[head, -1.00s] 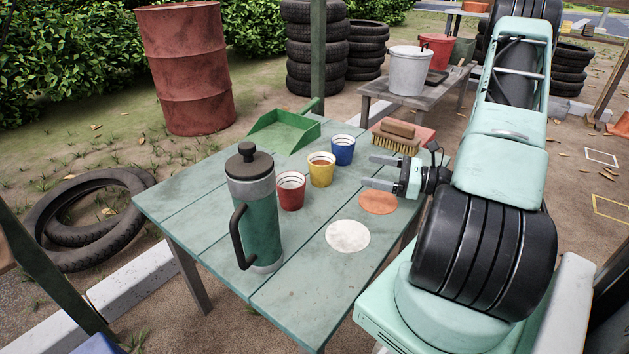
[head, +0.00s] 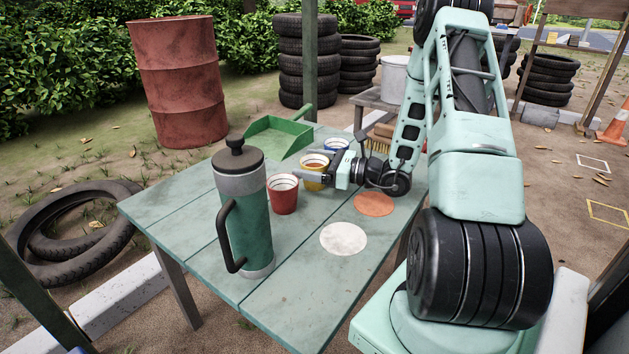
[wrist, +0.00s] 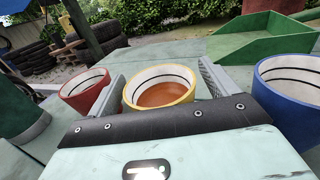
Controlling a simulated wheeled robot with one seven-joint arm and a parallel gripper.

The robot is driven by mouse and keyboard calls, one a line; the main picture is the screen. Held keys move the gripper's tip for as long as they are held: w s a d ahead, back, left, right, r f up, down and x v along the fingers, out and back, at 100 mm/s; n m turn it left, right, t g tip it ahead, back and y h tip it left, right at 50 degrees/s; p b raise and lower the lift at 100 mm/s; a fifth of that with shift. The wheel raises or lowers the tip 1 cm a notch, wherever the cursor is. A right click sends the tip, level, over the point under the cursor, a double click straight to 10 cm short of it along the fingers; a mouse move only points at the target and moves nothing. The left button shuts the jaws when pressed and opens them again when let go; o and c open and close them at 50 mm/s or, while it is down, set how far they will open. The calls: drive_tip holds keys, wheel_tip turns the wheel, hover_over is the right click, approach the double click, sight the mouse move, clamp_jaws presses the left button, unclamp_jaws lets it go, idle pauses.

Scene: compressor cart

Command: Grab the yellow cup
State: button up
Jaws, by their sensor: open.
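The yellow cup (head: 313,174) stands upright on the green table between the red cup (head: 282,194) and the blue cup (head: 336,145). In the wrist view the yellow cup (wrist: 160,88) shows a white inside with orange-brown contents. My gripper (head: 312,172) is open at the yellow cup, with one finger on each side of it. In the wrist view the red cup (wrist: 85,88) lies outside the left finger and the blue cup (wrist: 287,95) outside the right finger. My gripper hides part of the yellow and blue cups in the head view. Finger contact cannot be told.
A green flask with a black handle (head: 243,215) stands at the table's front left. A green dustpan (head: 272,140) lies at the back. A white disc (head: 343,239) and an orange disc (head: 374,204) lie flat on the table. A brush (head: 379,146) is partly hidden behind my arm.

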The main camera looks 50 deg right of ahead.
drive_tip(key=shift+w+a, duration=0.2)
drive_tip(key=shift+w, duration=0.25)
drive_tip(key=c, duration=1.2)
drive_tip(key=shift+r, duration=0.1)
